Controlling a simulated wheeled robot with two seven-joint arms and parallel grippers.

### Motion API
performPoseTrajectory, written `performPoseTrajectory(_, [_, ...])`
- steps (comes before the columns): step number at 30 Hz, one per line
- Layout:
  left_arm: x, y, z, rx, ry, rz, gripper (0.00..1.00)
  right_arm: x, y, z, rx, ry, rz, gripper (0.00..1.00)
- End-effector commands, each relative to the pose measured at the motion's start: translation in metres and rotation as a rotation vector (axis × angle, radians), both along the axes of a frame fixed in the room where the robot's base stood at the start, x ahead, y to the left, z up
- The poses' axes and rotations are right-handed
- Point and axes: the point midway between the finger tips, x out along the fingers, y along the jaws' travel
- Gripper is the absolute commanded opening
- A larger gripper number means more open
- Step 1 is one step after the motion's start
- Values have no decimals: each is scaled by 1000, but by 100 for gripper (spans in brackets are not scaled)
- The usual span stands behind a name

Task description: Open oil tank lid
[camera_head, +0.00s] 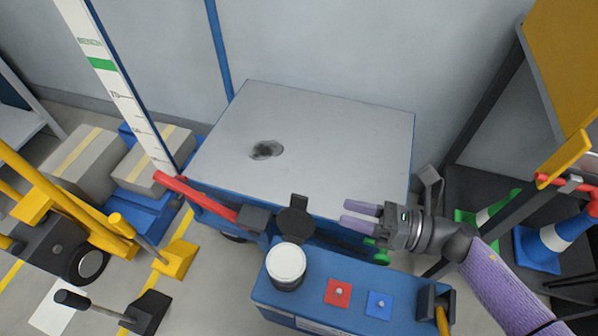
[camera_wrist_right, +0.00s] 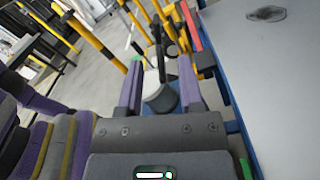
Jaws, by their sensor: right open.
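The blue tank-like box (camera_head: 330,290) stands at the front, with red and blue square pads on top. At its left end is a short black cylinder with a round white top (camera_head: 287,262), which I take for the oil tank lid area. A dark round disc (camera_head: 296,222) stands just behind it; I cannot tell whether they are joined. My right gripper (camera_head: 346,213) is open and empty, above and behind the box, right of the disc, fingers pointing left. In the right wrist view a pale rounded part (camera_wrist_right: 161,98) shows between the open fingers (camera_wrist_right: 160,66). My left gripper is out of view.
A grey-topped blue cart (camera_head: 330,140) with a dark stain stands behind the box. A red bar (camera_head: 200,195) lies at its left corner. Yellow rails and a black-handled lever crowd the left. A blue-white cone (camera_head: 550,245) and dark frame stand right.

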Motion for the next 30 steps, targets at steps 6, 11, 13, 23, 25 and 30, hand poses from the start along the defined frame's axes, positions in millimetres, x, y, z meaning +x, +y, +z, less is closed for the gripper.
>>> performPoseTrajectory(6, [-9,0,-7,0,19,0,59,14,44,-2,4,-2,4,47])
performPoseTrajectory(11, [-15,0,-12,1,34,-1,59,24,76,-2,2,-2,3,47])
performPoseTrajectory(13, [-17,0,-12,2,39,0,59,27,85,-1,2,-1,2,47])
performPoseTrajectory(23, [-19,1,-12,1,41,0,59,29,92,0,-1,-2,0,47])
performPoseTrajectory(25, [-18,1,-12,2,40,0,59,29,91,0,0,-2,1,32])
performPoseTrajectory(30, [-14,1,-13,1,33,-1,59,29,91,0,0,-1,1,0])
